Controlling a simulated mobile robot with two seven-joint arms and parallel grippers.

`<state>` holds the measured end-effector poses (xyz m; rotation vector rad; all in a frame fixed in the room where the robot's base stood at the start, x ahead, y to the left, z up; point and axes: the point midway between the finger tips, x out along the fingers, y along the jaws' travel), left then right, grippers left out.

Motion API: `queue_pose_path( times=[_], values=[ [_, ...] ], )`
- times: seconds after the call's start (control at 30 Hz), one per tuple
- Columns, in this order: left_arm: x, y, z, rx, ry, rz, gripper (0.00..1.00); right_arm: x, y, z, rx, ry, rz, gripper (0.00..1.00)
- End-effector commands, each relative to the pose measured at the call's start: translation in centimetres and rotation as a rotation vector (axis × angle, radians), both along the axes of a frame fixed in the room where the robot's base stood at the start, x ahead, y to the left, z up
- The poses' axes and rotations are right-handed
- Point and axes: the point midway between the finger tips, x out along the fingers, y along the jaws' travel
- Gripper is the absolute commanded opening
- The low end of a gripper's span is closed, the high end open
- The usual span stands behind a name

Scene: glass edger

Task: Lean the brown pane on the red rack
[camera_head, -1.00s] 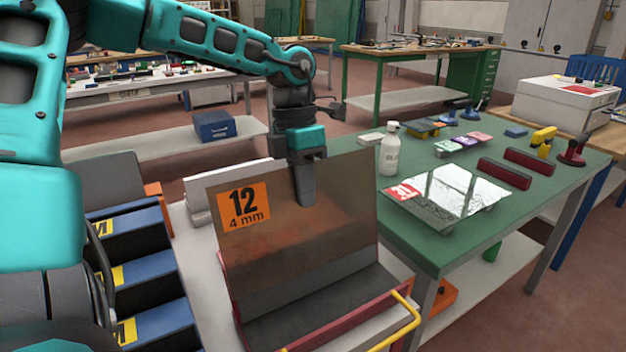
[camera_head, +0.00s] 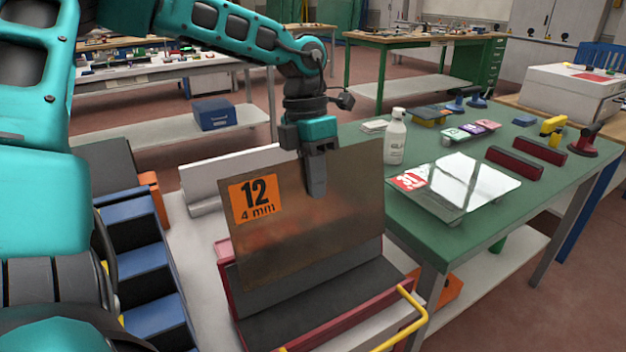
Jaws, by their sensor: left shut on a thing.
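The brown pane (camera_head: 322,232), with an orange label reading "12 4 mm", stands nearly upright at the red rack (camera_head: 356,316). My left gripper (camera_head: 317,190) is shut on the pane's upper edge, right of the label, with one finger showing on its front face. The rack has a dark grey bed, red edges and a yellow handle at its front right. A dark grey strip of the rack shows below the pane's lower edge. I cannot tell whether the pane touches the rack. My right gripper is not in view.
Right of the rack, a green table (camera_head: 420,240) holds a white bottle (camera_head: 395,138), a shiny pane (camera_head: 470,184) and dark red blocks (camera_head: 514,163). Blue stepped blocks (camera_head: 146,259) stand on the left. A white upright piece (camera_head: 215,180) stands behind the pane.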

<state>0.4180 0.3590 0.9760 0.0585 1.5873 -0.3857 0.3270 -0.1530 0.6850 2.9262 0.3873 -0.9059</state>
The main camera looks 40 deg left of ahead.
Motion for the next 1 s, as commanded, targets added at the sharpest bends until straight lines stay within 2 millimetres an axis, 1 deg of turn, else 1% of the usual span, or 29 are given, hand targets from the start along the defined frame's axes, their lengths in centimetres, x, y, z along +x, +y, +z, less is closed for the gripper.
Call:
queue_pose_path(
  times=[0.03,0.27,0.7,0.83,1.0],
  values=[
    [0.0,0.0,-0.5,-0.001,-0.002,0.0,0.0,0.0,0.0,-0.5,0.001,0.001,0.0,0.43],
    [0.0,0.0,-2.5,-0.001,-0.002,0.0,0.0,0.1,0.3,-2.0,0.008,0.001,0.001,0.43],
    [0.1,0.0,-6.6,-0.001,-0.003,0.001,0.0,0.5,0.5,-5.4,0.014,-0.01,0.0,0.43],
    [0.1,0.0,-7.4,-0.001,-0.003,0.001,0.0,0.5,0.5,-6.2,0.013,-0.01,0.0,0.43],
    [0.1,0.0,-7.7,-0.001,-0.003,0.001,0.0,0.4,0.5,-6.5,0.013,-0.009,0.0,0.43]
  ],
)
